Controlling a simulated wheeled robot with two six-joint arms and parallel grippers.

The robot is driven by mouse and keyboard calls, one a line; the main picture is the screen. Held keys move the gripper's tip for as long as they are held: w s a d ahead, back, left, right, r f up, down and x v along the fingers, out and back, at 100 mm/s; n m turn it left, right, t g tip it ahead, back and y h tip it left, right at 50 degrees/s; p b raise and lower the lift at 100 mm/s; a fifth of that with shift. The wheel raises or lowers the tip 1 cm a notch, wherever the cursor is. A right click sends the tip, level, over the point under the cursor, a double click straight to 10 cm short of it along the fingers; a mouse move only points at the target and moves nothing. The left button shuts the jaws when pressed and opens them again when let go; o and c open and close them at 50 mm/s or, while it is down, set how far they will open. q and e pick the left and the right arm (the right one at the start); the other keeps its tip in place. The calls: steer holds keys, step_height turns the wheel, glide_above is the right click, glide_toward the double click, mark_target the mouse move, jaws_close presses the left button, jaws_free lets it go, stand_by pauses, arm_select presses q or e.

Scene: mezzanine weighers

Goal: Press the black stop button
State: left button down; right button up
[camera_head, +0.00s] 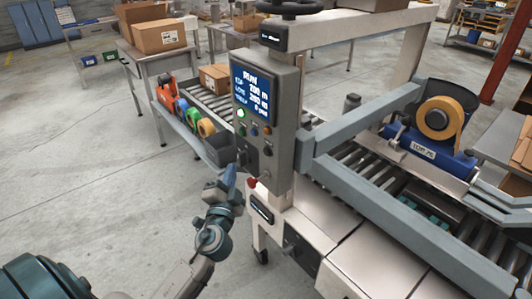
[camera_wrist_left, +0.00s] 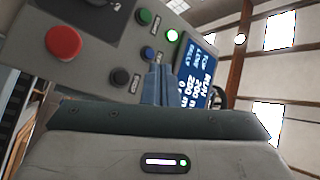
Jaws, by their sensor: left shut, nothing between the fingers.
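The grey control panel (camera_head: 284,118) stands on the machine's near post, with a lit screen reading RUN. In the left wrist view the panel (camera_wrist_left: 92,72) shows tilted, with a black button (camera_wrist_left: 120,76) beside a small label too blurred to read. Blue and green buttons and a lit green lamp (camera_wrist_left: 172,35) are near it. My left gripper (camera_head: 230,174) is shut and empty, at the lower left of the panel in the head view. Its blue fingers (camera_wrist_left: 160,85) point toward the panel in the wrist view, between the black button and the screen. No contact shows. My right gripper is out of view.
A red mushroom button (camera_wrist_left: 63,43) sits on the panel, further left than the black one in the wrist view. A roller conveyor with a tape head (camera_head: 440,118) stands to the right. Floor at left is clear.

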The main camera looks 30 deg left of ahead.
mark_target(267, 152)
arm_select(q)
steer(key=w+d, duration=0.1)
steer(key=w, duration=0.1)
steer(key=w+p, duration=0.1)
steer(key=w, duration=0.1)
steer(key=w+d, duration=0.1)
steer(key=w, duration=0.1)
steer(key=shift+w+d, duration=0.25)
steer(key=shift+d, duration=0.1)
steer(key=shift+w+d, duration=0.35)
steer(key=shift+w, duration=0.45)
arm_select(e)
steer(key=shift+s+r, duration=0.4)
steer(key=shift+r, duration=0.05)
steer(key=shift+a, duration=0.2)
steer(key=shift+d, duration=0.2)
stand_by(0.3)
arm_select(q)
steer(key=shift+w+d, duration=0.15)
steer(key=shift+w, duration=0.2)
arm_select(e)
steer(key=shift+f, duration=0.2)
